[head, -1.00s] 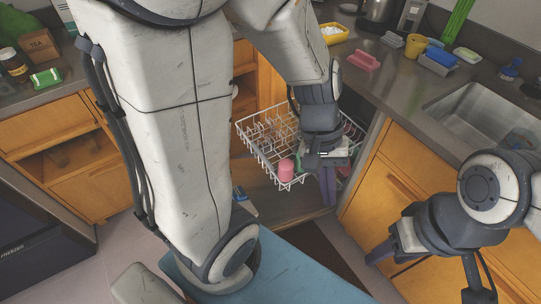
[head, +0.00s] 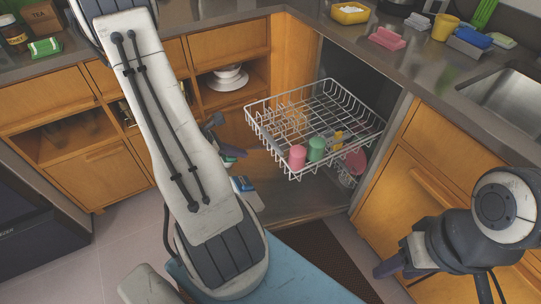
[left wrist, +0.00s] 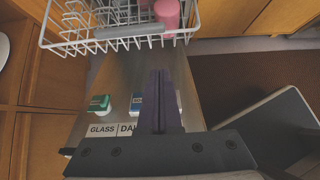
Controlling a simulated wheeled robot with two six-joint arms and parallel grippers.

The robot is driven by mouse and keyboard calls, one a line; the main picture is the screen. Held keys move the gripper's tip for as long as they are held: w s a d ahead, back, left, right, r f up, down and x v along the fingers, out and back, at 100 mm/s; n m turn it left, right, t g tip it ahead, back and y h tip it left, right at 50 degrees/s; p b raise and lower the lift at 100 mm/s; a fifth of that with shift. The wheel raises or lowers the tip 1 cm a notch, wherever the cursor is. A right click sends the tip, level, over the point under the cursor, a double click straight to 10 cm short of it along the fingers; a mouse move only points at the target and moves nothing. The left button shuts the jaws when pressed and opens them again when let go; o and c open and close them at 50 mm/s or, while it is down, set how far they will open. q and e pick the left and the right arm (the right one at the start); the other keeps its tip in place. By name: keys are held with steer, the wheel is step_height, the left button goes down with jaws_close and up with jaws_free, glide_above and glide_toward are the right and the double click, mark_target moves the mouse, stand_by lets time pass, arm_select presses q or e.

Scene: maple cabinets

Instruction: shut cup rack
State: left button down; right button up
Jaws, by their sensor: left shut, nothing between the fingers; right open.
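The cup rack (head: 282,153) is a white wire rack pulled out of the dishwasher, above its lowered door (head: 290,203). A pink cup (head: 297,156) and a green cup (head: 316,149) stand in its front part. The rack's front rim (left wrist: 120,40) and the pink cup (left wrist: 167,13) also show at the top of the left wrist view. My left gripper (head: 236,153) is shut and empty, left of the rack and apart from it, partly hidden behind my arm; its fingers (left wrist: 160,78) point toward the rack. My right gripper (head: 392,266) is open at the lower right, away from the rack.
Small labelled items, one green (left wrist: 99,103), lie low near the door. A pink dish (head: 355,161) shows below the rack. Wooden cabinets (head: 425,180) flank the dishwasher. An open shelf with white dishes (head: 228,78) is at the left. A sink (head: 505,100) is at the right.

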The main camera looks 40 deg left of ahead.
arm_select(q)
steer(key=shift+w+d+r+b+x, duration=0.15)
steer(key=shift+w+r+b+x, duration=0.2)
steer(key=shift+x, duration=1.6)
steer(key=shift+w+d+r+b+x, duration=0.15)
steer(key=shift+w+r+b+x, duration=0.15)
steer(key=shift+x, duration=1.7)
steer(key=shift+w+d+r+b+x, duration=0.1)
steer(key=shift+w+r+b+x, duration=0.2)
steer(key=shift+x, duration=1.65)
